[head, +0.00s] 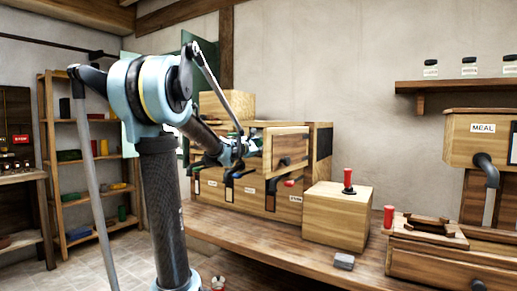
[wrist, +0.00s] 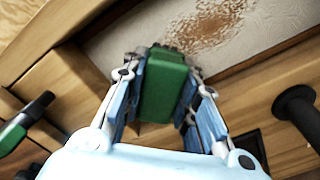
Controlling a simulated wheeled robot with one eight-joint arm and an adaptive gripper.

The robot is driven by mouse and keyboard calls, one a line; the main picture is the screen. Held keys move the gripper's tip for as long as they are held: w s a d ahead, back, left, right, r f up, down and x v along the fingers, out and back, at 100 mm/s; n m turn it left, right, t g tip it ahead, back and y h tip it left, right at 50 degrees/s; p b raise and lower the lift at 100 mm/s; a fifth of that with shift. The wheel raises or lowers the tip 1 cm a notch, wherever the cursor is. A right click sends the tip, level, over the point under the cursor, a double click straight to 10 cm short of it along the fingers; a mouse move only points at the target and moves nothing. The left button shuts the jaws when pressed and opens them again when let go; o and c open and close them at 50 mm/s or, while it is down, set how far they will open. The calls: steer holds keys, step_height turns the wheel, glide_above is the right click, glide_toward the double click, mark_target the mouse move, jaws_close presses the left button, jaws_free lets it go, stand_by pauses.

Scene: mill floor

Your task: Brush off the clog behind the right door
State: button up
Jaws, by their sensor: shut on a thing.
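My gripper (wrist: 165,80) is shut on a green block-shaped brush (wrist: 164,88) with a dark bristled far end. The clog (wrist: 208,28) is a patch of brown specks on a pale sheet (wrist: 265,25) framed in wood. The brush end lies just below the clog in the wrist view; I cannot tell whether it touches. In the head view my gripper (head: 238,150) is at the front of the wooden cabinet (head: 320,142). A wooden panel (head: 288,149), possibly the right door, stands out beside it. The brush is mostly hidden there.
A black handle with a green part (wrist: 28,122) and a black knob (wrist: 297,105) flank my gripper. A wooden box with a red-topped lever (head: 348,178) stands right of the cabinet. A MEAL chute (head: 484,150) is far right.

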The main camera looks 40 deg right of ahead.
steer(key=shift+x, duration=1.15)
stand_by(0.4)
steer(key=shift+s+d, duration=0.3)
steer(key=shift+s, duration=0.5)
steer(key=shift+s+d, duration=0.3)
steer(key=shift+s, duration=0.55)
steer(key=shift+s+d, duration=0.7)
steer(key=shift+s, duration=0.85)
steer(key=shift+s+d, duration=0.65)
steer(key=shift+s, duration=0.9)
steer(key=shift+s+d, duration=0.7)
steer(key=shift+s, duration=0.9)
steer(key=shift+w+a, duration=0.4)
steer(key=shift+w, duration=0.4)
steer(key=shift+w+a, duration=0.35)
steer(key=shift+w, duration=0.4)
steer(key=shift+w+a, duration=0.6)
steer(key=shift+w, duration=1)
steer(key=shift+w+a, duration=0.6)
steer(key=shift+w, duration=1)
steer(key=shift+w+a, duration=0.6)
steer(key=shift+w, duration=1)
steer(key=shift+r, duration=0.55)
steer(key=shift+c, duration=0.4)
steer(key=shift+s, duration=0.1)
